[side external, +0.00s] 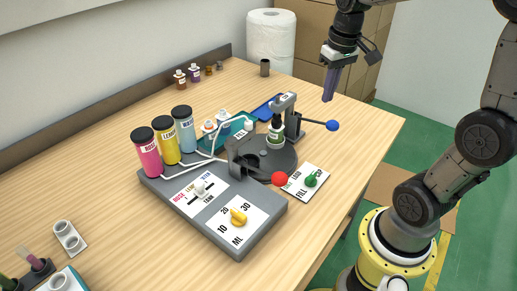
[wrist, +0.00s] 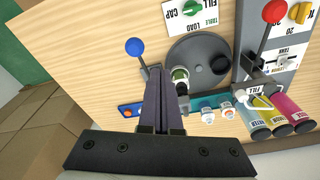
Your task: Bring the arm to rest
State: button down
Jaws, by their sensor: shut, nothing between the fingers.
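My gripper (side external: 331,84) is raised in the air above the back right edge of the table, clear of everything on it. Its fingers (wrist: 159,88) are shut together with nothing between them, and point downward. In the side view it is behind and right of the perfume machine, apart from the blue-knobbed lever (side external: 332,125). A bottle with a green label (side external: 275,137) stands on the dark round turntable (side external: 262,158). The turntable also shows in the wrist view (wrist: 205,53).
The grey dispenser base (side external: 255,222) carries pink, yellow and blue tanks (side external: 166,145), a red-knobbed lever (side external: 279,179) and a yellow dial (side external: 238,217). A paper roll (side external: 270,42) and cardboard boxes (side external: 313,38) stand behind. The table's right side (side external: 365,130) is clear.

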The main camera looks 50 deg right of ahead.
jog(key=s+a+r+n+t, duration=0.35)
jog(key=s+a, duration=0.35)
jog(key=a, duration=0.3)
jog(key=s+a+f, duration=0.2)
jog(key=s+f, duration=0.1)
jog(key=s, duration=0.2)
jog(key=shift+a+n+t+y, duration=0.25)
jog(key=shift+n+t+y, duration=0.1)
jog(key=shift+t, duration=0.1)
